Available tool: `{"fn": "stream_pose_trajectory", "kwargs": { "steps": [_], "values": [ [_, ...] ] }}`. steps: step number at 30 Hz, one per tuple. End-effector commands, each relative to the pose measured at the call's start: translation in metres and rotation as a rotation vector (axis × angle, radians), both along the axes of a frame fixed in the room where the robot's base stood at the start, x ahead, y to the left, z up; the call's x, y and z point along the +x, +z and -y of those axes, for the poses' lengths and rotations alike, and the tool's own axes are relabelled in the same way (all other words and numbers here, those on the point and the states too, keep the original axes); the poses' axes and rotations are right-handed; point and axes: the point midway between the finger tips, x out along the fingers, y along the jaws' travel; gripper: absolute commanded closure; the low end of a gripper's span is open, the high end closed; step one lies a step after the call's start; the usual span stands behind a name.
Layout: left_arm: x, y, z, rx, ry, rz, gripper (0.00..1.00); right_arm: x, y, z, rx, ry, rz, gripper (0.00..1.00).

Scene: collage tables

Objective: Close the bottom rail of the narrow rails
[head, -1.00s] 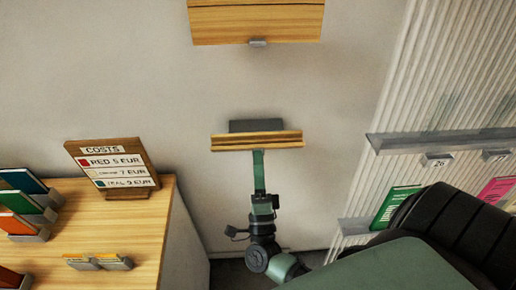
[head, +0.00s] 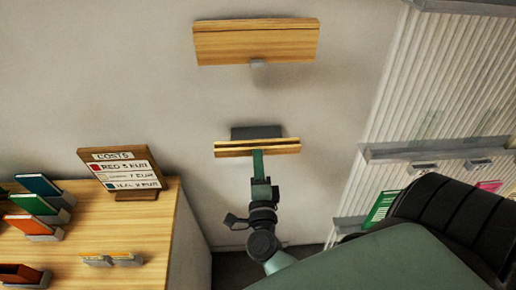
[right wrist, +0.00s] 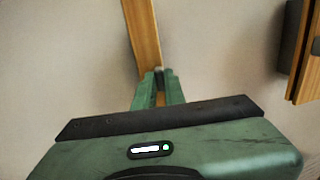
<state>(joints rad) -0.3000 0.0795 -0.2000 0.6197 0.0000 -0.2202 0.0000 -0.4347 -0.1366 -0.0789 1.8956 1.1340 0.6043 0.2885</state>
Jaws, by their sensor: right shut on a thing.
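Two narrow wooden rails are on the pale wall in the head view. The top rail (head: 257,42) has a small grey tab on its lower edge. The bottom rail (head: 230,150) is lower, with a dark groove along it and a dark grey block (head: 256,132) just behind it. My right gripper (head: 258,154) reaches up to the middle of the bottom rail and covers its front there. In the right wrist view, the fingers (right wrist: 160,90) are shut on a small grey tab (right wrist: 160,74) at a wooden rail (right wrist: 143,35). My left gripper is not in view.
At left, a wooden table (head: 150,215) holds a costs sign (head: 123,170) and several coloured books. At right, grey shelves (head: 420,150) sit on a ribbed panel. Another wooden piece (right wrist: 305,60) shows at the right wrist view's edge. The wall between the rails is bare.

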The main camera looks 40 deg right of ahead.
Motion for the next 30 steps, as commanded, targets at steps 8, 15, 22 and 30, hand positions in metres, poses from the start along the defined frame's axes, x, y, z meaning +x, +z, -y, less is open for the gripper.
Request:
{"fn": "stream_pose_trajectory", "kwargs": {
  "steps": [8,15,22,30],
  "values": [
    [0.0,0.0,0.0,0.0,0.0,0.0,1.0,0.0,0.0,0.001,0.0,-0.002,0.001,1.0],
    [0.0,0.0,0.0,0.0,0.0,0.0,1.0,0.0,0.0,0.001,0.0,-0.001,0.001,0.67],
    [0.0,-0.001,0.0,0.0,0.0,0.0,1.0,-0.003,-0.001,-0.002,0.0,0.0,-0.001,0.67],
    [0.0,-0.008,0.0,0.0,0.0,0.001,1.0,-0.039,-0.006,-0.023,0.0,0.0,-0.004,0.67]
  ]
}}
